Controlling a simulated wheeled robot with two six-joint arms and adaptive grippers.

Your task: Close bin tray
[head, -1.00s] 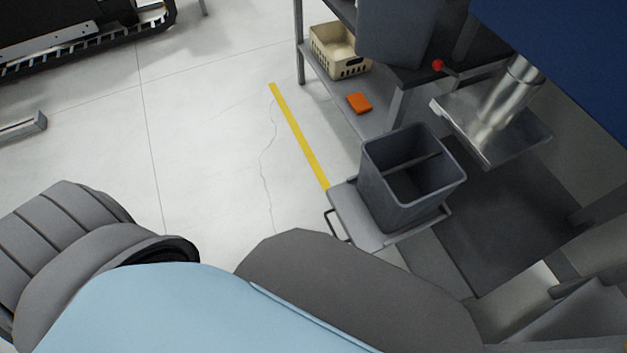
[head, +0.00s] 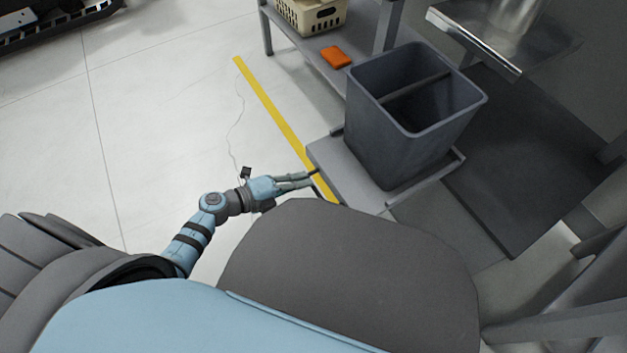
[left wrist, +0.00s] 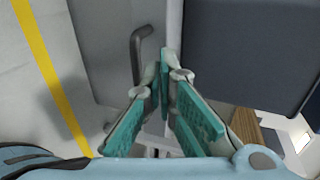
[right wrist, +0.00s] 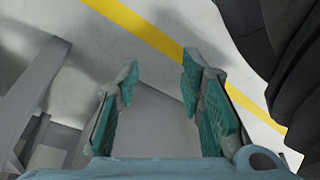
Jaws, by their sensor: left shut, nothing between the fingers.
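The bin tray (head: 335,172) is a grey pull-out tray, and it stands out from under the workstation. A dark grey two-part bin (head: 410,140) stands upright on it. My left gripper (head: 311,180) is at the tray's near left edge, by its handle. In the left wrist view, the dark bar handle (left wrist: 137,45) is just left of the shut fingertips (left wrist: 162,65), with nothing held between them. Whether they touch the handle is unclear. My right gripper (right wrist: 160,72) is open and empty in the right wrist view, and is outside the head view.
A grey shelf (head: 362,65) behind the bin holds a cream basket (head: 310,14) and an orange item (head: 336,57). A yellow floor line (head: 270,102) runs to the tray.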

